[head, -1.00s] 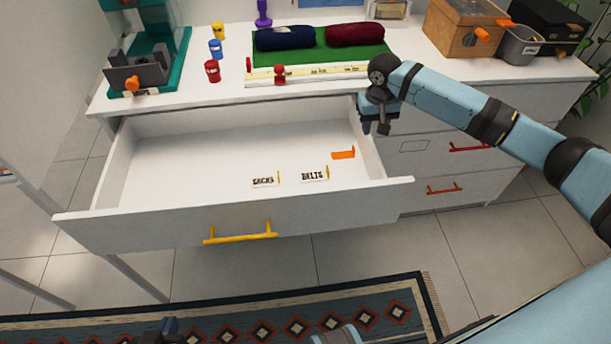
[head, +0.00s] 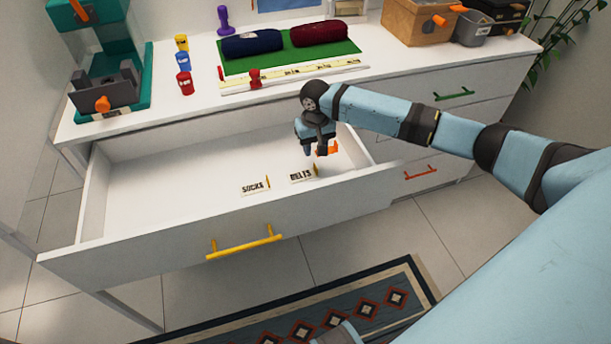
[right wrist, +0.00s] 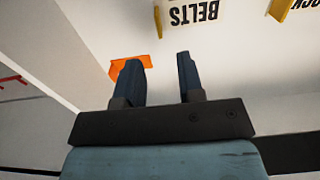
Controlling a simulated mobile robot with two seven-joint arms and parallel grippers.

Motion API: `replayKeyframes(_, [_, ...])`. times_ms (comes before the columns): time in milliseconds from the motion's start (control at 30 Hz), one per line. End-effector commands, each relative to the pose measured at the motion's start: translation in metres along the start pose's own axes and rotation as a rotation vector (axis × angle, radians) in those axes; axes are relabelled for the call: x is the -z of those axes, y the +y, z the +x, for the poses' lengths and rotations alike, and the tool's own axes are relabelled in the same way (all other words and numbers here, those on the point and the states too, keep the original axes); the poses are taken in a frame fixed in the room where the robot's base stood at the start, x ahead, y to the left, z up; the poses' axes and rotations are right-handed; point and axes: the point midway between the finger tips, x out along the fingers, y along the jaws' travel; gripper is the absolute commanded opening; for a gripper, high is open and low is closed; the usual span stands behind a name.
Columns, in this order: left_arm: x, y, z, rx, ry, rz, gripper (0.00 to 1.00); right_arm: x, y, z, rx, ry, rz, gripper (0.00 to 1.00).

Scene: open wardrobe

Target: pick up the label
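Two white labels with black print lie in the open drawer in the head view: the SOCKS label (head: 254,187) and the BELTS label (head: 302,175). Each has a yellow tab at its right end. My right gripper (head: 314,152) is above the drawer, behind the BELTS label. In the right wrist view its two fingers (right wrist: 160,75) are apart with nothing between them. There the BELTS label (right wrist: 194,14) lies beyond the fingertips, upside down, and part of the SOCKS label (right wrist: 304,5) shows at the top right corner. My left gripper is not in view.
An orange piece (head: 331,148) lies in the drawer beside my right gripper. The drawer (head: 150,190) has a yellow handle (head: 243,243) and is otherwise clear. Small cans, rolled cloths on a green mat (head: 240,65) and a wooden box (head: 415,18) stand on top.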

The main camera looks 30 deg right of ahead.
Motion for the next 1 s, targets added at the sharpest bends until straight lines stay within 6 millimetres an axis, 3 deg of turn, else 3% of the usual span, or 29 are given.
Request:
replayKeyframes(333, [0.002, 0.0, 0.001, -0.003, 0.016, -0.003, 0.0, -0.001, 0.0, 0.028, 0.001, 0.0, 0.0, 0.35])
replayKeyframes(600, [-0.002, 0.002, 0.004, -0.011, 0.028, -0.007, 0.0, -0.002, 0.0, 0.066, 0.001, 0.001, 0.0, 0.35])
replayKeyframes(867, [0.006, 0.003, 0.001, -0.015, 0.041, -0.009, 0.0, -0.002, 0.0, 0.07, 0.0, 0.001, 0.0, 0.35])
replayKeyframes(1000, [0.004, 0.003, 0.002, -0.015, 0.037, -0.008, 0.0, -0.002, 0.0, 0.07, 0.001, 0.001, 0.0, 0.03])
